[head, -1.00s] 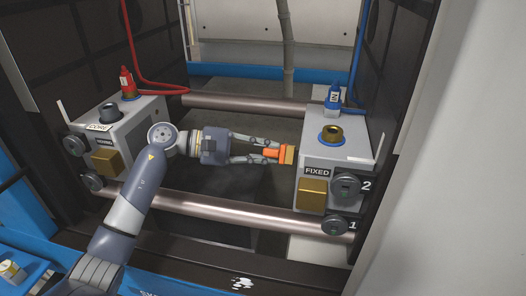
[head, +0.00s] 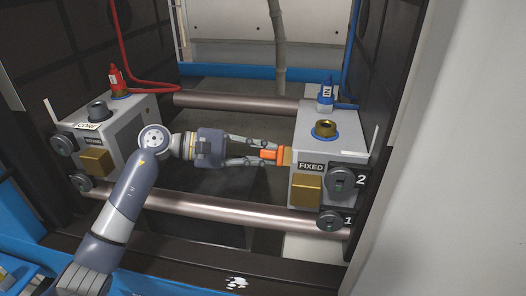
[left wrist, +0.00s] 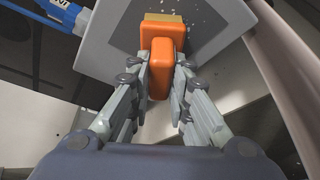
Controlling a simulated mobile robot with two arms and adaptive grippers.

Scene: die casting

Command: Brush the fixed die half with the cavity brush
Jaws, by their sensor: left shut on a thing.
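The fixed die half (head: 327,158), a grey block labelled FIXED, stands at the right on the tie bars in the head view. Its inner face (left wrist: 207,58) shows in the left wrist view with small pale specks on it. My left gripper (head: 264,154) is shut on the orange handle of the cavity brush (left wrist: 160,68). The brush's tan bristle end (head: 286,156) is at the inner face and seems to touch it. In the left wrist view the gripper fingers (left wrist: 160,78) grip both sides of the handle. My right gripper is not in view.
The moving die half (head: 128,128), with a CORE label, stands at the left, apart from my gripper. Two tie bars (head: 235,101) (head: 225,212) run behind and in front of my arm. A blue connector (head: 325,92) with a hose tops the fixed half, a red one (head: 116,82) the moving half.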

